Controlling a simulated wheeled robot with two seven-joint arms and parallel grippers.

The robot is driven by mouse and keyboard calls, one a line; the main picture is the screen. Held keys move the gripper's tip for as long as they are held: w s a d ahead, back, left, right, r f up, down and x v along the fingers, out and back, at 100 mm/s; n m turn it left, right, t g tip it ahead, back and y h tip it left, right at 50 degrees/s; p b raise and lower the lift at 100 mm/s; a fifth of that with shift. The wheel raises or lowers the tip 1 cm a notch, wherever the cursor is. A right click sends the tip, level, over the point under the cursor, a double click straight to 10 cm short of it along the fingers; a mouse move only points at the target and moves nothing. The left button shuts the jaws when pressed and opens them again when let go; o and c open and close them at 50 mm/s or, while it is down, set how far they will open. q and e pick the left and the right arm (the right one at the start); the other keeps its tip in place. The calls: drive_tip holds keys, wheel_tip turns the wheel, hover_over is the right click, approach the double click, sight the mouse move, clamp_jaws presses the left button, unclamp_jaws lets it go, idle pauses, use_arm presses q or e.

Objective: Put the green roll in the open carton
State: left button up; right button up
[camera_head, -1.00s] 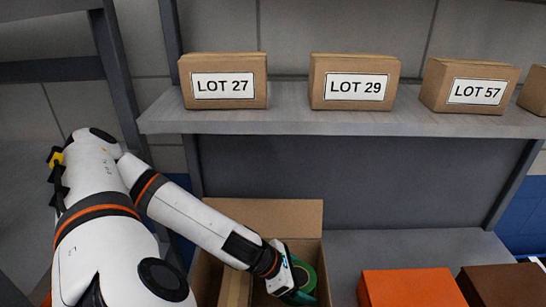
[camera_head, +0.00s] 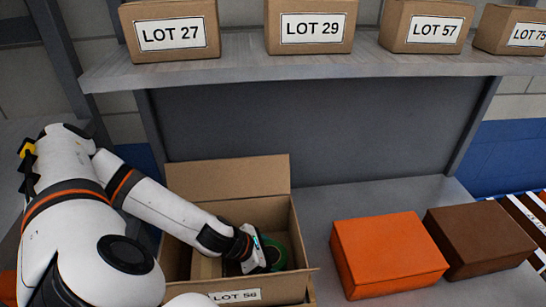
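The open carton (camera_head: 235,177), brown with a LOT 56 label on its front, stands on the lower grey surface, left of centre. Its back flap is raised. The green roll (camera_head: 279,258) is inside the carton, in its right part, partly hidden by my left gripper. My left gripper (camera_head: 267,260) reaches down into the carton at the roll's left side. Its fingertips are hidden, so I cannot tell whether it grips the roll. My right gripper is not in view.
An orange box (camera_head: 385,247) and a dark brown box (camera_head: 478,238) stand right of the carton. Closed cartons, including LOT 27 (camera_head: 170,12) and LOT 29 (camera_head: 309,8), sit on the shelf (camera_head: 300,65) above. A carton divider (camera_head: 207,267) stands left of my gripper.

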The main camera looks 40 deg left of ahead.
use_arm(q)
drive_tip(key=o, duration=0.3)
drive_tip(key=shift+v, duration=6.1)
drive_tip(key=shift+w+r, duration=0.1)
drive_tip(key=shift+w, duration=0.05)
